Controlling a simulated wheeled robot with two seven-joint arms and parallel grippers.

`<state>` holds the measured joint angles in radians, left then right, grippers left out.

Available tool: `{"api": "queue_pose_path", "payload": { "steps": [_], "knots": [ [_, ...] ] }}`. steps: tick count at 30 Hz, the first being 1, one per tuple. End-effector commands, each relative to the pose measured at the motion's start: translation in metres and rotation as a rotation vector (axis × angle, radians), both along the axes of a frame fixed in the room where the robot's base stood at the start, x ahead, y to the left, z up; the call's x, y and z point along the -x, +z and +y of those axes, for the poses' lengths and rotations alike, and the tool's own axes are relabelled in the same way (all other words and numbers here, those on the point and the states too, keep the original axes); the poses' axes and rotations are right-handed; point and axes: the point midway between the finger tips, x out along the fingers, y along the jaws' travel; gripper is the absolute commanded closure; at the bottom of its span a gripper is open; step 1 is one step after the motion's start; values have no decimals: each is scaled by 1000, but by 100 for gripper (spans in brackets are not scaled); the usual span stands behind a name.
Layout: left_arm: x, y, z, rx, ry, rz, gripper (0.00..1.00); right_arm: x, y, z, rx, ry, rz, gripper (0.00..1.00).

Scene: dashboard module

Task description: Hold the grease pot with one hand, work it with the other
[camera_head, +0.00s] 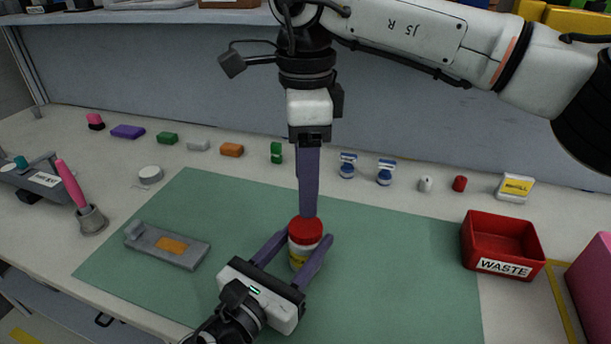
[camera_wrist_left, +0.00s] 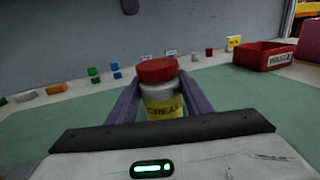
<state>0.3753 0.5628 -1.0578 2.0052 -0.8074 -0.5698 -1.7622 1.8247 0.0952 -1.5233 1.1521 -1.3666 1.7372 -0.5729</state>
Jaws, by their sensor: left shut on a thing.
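The grease pot (camera_head: 302,257) stands upright on the green mat (camera_head: 400,285), with a white body, yellow label and red lid (camera_head: 306,231). In the left wrist view the pot (camera_wrist_left: 163,105) sits between my purple fingers, its label reading GREASE. My left gripper (camera_head: 292,252) is shut on the pot's body from the front. My right gripper (camera_head: 308,212) points straight down from above, its fingers seen edge-on behind and over the lid. In the left wrist view a purple fingertip (camera_wrist_left: 130,6) shows above the lid, apart from it. The gap between the right fingers is hidden.
A grey fixture (camera_head: 180,250) with an orange patch lies left on the mat. A red WASTE bin (camera_head: 502,248) stands right. A pink-handled brush in a cup (camera_head: 88,215) is at left. Several small coloured parts line the back. The mat right of the pot is clear.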

Motion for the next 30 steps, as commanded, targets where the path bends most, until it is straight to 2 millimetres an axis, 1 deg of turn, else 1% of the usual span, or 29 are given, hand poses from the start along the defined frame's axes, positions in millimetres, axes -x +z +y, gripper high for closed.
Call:
{"api": "queue_pose_path", "payload": {
  "steps": [5,8,11,18,21,25,30],
  "knots": [
    [0,0,0,0,0,0,100,0,-1,0,0,-2,0,41],
    [0,0,0,0,-1,0,100,0,-7,0,0,-3,1,41],
    [0,0,0,0,0,0,100,0,-19,0,1,-4,2,41],
    [0,0,0,0,0,0,100,0,-56,-1,1,-3,3,41],
    [0,0,0,0,0,0,100,0,-68,-1,1,-5,1,41],
    [0,0,0,0,0,0,100,0,-77,0,-1,-5,1,41],
    [0,0,0,0,0,0,100,0,-81,0,-1,-5,0,41]
  ]
}}
